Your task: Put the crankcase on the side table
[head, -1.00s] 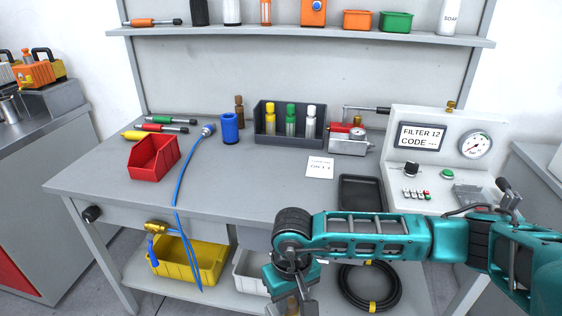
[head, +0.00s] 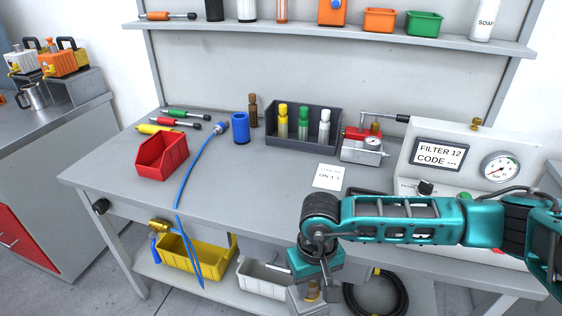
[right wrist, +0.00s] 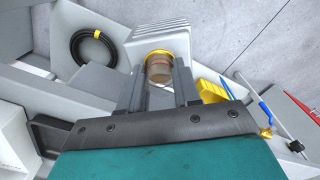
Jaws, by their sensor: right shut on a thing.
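My right gripper (head: 311,287) hangs low in front of the workbench, pointing down. In the right wrist view the gripper (right wrist: 160,78) is shut on a grey ribbed housing, which I take as the crankcase (right wrist: 160,33). A brown cylinder with a yellow ring shows between the fingers, and the fingers hide part of the housing. In the head view only a small grey part of the crankcase (head: 302,303) shows at the bottom edge. A steel-topped side table (head: 70,108) stands at the left, apart from the gripper. My left gripper is not in view.
The workbench (head: 235,185) carries a red bin (head: 162,157) and a blue hose (head: 190,172). Yellow (head: 200,250) and white (head: 262,279) bins sit on its lower shelf.

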